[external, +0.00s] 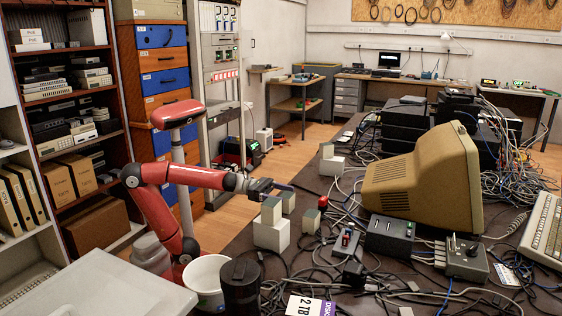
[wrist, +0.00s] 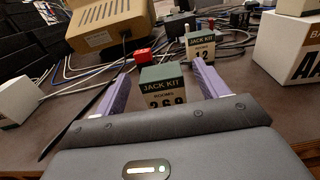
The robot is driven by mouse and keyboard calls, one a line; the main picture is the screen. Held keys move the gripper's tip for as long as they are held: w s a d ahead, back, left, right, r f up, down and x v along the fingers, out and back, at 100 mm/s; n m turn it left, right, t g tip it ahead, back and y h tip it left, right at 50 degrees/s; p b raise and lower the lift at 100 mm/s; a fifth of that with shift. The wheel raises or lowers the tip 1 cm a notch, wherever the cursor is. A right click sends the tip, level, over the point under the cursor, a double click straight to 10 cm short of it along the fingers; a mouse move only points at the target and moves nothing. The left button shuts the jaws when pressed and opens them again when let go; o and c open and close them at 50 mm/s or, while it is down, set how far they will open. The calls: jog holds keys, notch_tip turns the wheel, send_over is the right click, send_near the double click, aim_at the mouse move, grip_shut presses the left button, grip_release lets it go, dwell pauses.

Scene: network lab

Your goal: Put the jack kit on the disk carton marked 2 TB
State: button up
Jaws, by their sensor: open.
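Two jack kits, pale boxes with dark green tops, show in the wrist view. The nearer jack kit, marked 269 (wrist: 163,88), stands between the fingers of my gripper (wrist: 163,66). The fingers are apart on either side of it and not closed on it. The other jack kit, marked 12 (wrist: 200,47), stands farther off to the right. In the external view my gripper (external: 272,189) is at the table's left edge, beside small green-topped boxes (external: 287,199). The disk carton marked 2 TB (external: 304,306), white and purple, is at the bottom edge, partly cut off. It is not in the wrist view.
A white carton (wrist: 288,52) with large letters stands right of the jack kits, a white box (wrist: 15,101) at left. Cables, a red object (wrist: 143,54) and a beige monitor (external: 427,180) lie beyond. A black cylinder (external: 240,287) and white bucket (external: 204,278) are near the front.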

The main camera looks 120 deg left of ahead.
jog(key=shift+w, duration=1.25)
jog(key=c, duration=1.2)
jog(key=shift+r, duration=0.1)
